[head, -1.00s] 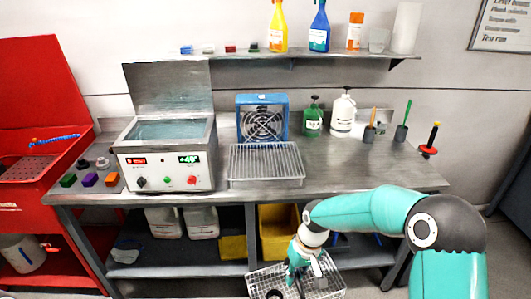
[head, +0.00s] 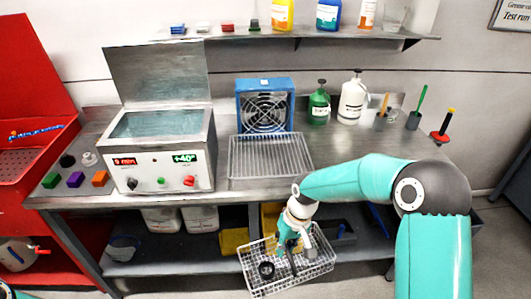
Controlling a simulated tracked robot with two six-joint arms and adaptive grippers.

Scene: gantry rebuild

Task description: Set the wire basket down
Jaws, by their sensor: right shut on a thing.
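The wire basket (head: 318,268) hangs in front of the bench, below the bench top and slightly tilted, with dark ring-like parts (head: 267,270) inside. My right gripper (head: 291,247) is at the basket, pointing down and shut on it; its fingertips are partly hidden. The bench top (head: 345,160) is above and behind the basket. A wire drain rack (head: 270,156) stands on it in front of a blue fan. A tank (head: 162,140) with its lid raised and a lit display stands to the left. My left gripper is not in view.
The blue fan (head: 265,105), a green bottle (head: 319,103) and a white pump bottle (head: 353,98) stand along the back. The shelf below holds jugs and a yellow bin (head: 234,240). The bench right of the rack is clear.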

